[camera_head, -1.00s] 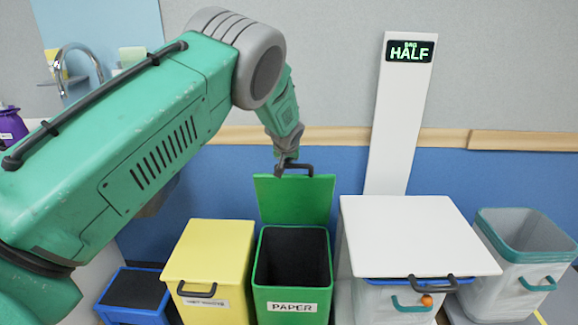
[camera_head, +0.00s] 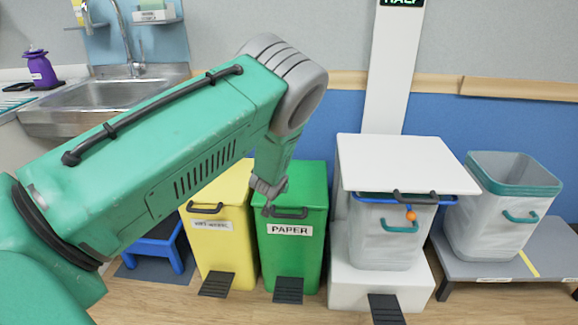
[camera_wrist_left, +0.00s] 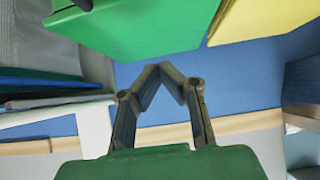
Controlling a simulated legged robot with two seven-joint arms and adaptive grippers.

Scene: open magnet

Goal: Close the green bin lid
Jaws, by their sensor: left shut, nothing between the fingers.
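The green bin (camera_head: 290,250), labelled PAPER, stands between the yellow bin and a white-lidded bin. Its green lid (camera_head: 309,182) lies down over the opening, with its dark handle (camera_head: 289,212) at the front edge. The bin's inside is hidden. My left gripper (camera_head: 267,207) points down at the lid's front left corner, beside the handle. I cannot tell whether it touches the lid. In the left wrist view the shut, empty fingers (camera_wrist_left: 163,72) show near a green surface of the bin (camera_wrist_left: 135,30). My right gripper is not in view.
The yellow bin (camera_head: 216,240) stands close on the left, partly behind my left arm. The white-lidded bin (camera_head: 405,163) and an open grey bin (camera_head: 512,205) stand on the right. Pedals (camera_head: 289,290) jut from the bins onto the floor. A sink (camera_head: 110,98) is at left.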

